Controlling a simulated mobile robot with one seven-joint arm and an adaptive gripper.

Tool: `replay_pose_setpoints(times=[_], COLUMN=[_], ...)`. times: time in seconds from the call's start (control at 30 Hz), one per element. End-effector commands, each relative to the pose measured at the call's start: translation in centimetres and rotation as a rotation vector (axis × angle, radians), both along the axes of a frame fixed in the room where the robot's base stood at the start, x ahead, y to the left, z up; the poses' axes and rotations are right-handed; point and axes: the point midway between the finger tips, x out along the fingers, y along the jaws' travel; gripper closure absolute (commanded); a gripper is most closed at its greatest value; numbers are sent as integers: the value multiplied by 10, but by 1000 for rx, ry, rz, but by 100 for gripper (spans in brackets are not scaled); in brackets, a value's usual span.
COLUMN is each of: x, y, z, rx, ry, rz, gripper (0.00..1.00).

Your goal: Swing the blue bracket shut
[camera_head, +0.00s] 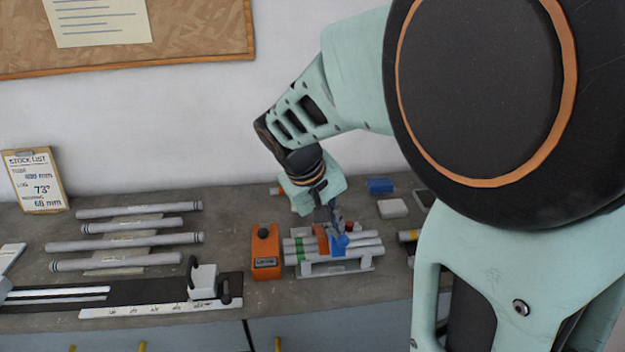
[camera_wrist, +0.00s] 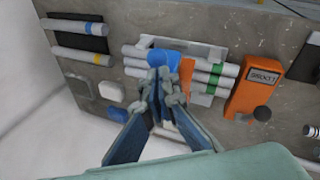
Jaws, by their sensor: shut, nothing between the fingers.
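The blue bracket (camera_head: 339,245) is on the frame jig (camera_head: 312,270), which holds several pale tubes. In the wrist view the blue bracket (camera_wrist: 164,57) lies across the tubes, just beyond my fingertips. I cannot tell whether it is fully shut. An orange bracket (camera_head: 321,240) stands beside it on the left; in the wrist view it (camera_wrist: 186,75) is to the right of the blue one. My gripper (camera_head: 334,228) is shut and empty, pointing down over the jig. In the wrist view its fingertips (camera_wrist: 159,78) are close to the blue bracket; contact is unclear.
An orange box (camera_head: 266,258) with a dark knob stands left of the jig. Several loose tubes (camera_head: 140,240) and a measuring rail (camera_head: 150,312) lie further left. A blue block (camera_head: 380,186) and a white block (camera_head: 392,208) are behind right. The wall is close behind the bench.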

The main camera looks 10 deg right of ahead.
Motion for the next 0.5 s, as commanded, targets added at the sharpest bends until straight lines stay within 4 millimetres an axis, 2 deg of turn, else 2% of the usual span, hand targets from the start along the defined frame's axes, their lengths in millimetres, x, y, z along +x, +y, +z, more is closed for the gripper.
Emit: replay_pose_setpoints(times=[0.17, 0.5], x=[-6, -35], y=[0, 0], z=[-9, -47], rx=[1, 1], ry=[1, -1], rz=[0, 0], gripper=[100, 100])
